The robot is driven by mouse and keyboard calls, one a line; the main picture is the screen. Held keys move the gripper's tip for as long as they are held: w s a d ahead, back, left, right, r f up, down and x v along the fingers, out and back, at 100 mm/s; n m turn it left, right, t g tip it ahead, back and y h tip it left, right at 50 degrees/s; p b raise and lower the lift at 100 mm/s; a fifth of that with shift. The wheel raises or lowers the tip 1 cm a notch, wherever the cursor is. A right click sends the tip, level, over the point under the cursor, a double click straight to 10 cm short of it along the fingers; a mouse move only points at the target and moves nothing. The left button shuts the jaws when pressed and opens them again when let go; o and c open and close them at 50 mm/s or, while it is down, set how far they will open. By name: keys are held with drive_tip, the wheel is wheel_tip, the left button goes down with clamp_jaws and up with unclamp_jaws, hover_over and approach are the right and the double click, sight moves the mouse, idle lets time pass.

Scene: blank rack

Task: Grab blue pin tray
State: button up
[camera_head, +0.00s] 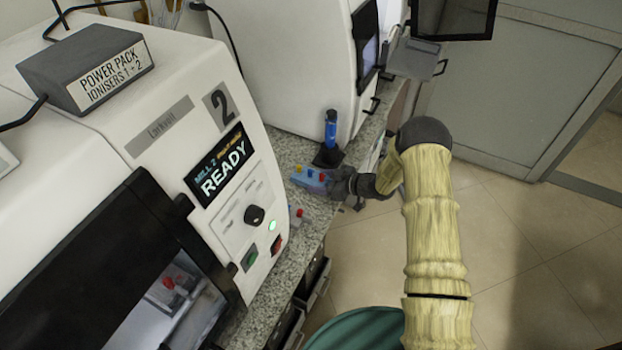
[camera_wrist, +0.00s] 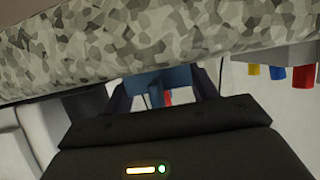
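The blue pin tray (camera_head: 309,180) sits on the speckled counter in the head view, with red and yellow pins standing in it. My gripper (camera_head: 340,183) is low over the counter at the tray's right end, reaching in from the aisle. In the wrist view, which looks upside down, the two dark fingers of my gripper (camera_wrist: 163,94) stand apart. A blue part of the tray (camera_wrist: 178,80) with a red pin shows between or just beyond them. I see no clear grip on it; the exact contact is hidden by the gripper body.
A second, greyish tray (camera_wrist: 262,53) with yellow, blue and red pins is beside the gripper in the wrist view. A blue-handled tool on a dark base (camera_head: 329,145) stands just behind the blue tray. The READY mill (camera_head: 215,170) and another white machine (camera_head: 290,60) flank the counter.

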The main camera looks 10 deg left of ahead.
drive_tip(key=c, duration=0.4)
drive_tip(key=shift+r, duration=0.2)
wheel_tip(320, 180, up, 10)
drive_tip(key=shift+f+b, duration=0.15)
drive_tip(key=shift+b, duration=0.4)
